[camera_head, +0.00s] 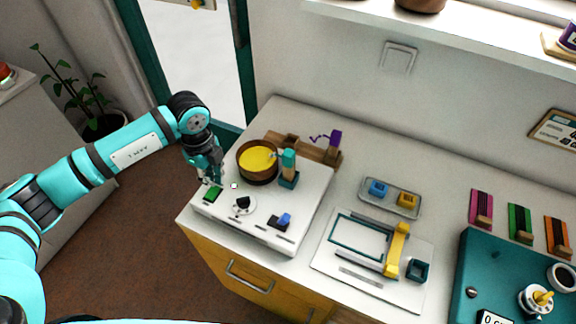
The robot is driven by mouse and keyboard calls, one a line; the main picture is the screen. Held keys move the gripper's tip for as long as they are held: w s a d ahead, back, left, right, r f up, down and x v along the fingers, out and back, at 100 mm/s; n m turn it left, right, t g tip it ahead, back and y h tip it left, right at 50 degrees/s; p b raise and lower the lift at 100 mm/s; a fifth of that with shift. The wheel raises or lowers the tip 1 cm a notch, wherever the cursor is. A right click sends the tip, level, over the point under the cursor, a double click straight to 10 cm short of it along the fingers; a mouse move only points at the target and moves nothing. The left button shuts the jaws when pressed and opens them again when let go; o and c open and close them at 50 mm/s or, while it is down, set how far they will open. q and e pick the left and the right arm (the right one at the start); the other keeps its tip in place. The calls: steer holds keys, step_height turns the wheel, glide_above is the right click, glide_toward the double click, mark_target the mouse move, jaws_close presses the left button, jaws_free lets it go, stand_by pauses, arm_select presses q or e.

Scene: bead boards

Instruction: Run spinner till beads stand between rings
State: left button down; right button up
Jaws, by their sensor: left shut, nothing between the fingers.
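The spinner is a brown round bowl (243,174) with a yellow fill, standing on a white base board (300,200). Single beads and any rings inside are too small to tell. A teal post (288,164) stands at the bowl's right, with an arm reaching over the rim. On the board's front part are a green button (213,194), a black knob (243,203) and a blue switch (283,220). My left gripper (209,182) is shut and empty, pointing down just above and behind the green button; I cannot tell whether it touches. My right gripper is out of view.
A purple piece (335,140) stands on a wooden strip behind the board. To the right are a tray (371,202) with blue and yellow blocks, a white board (340,272) with a yellow bar, and a teal board (490,262). The counter's front edge is close to my left gripper.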

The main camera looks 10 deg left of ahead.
arm_select(q)
steer(key=shift+f+b, duration=0.9)
steer(key=shift+f, duration=0.4)
steer(key=shift+r+p, duration=1.9)
steer(key=shift+r, duration=0.75)
steer(key=shift+f, duration=0.1)
